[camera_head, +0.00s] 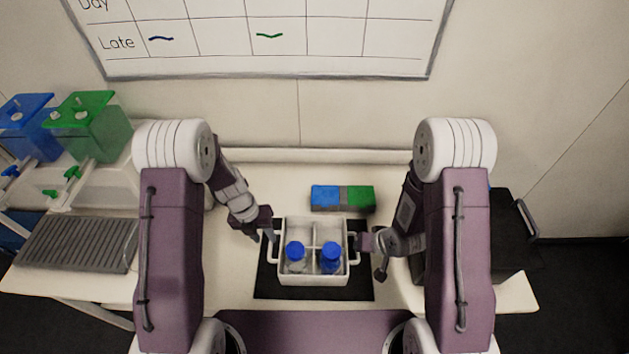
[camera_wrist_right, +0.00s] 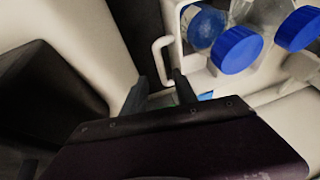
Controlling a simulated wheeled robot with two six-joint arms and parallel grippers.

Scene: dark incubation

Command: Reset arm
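A white divided carrier (camera_head: 312,280) with a handle on each side stands on a black mat (camera_head: 264,288). Two blue-capped bottles (camera_head: 295,256) (camera_head: 330,258) stand in its front compartments. My left gripper (camera_head: 262,236) is at the carrier's left handle (camera_head: 272,250), with its fingers apart. My right gripper (camera_head: 374,257) is open just right of the right handle (camera_head: 355,248). In the right wrist view, its fingers (camera_wrist_right: 162,94) are apart near the handle (camera_wrist_right: 157,52); I see no grip on it. Blue caps (camera_wrist_right: 237,50) show beyond.
A blue block (camera_head: 325,196) and a green block (camera_head: 360,196) lie behind the carrier. Blue and green tanks (camera_head: 30,130) (camera_head: 95,130) and a grey ribbed tray (camera_head: 75,245) are at the left. A black box (camera_head: 505,230) stands at the right. A wall chart (camera_head: 260,40) hangs behind.

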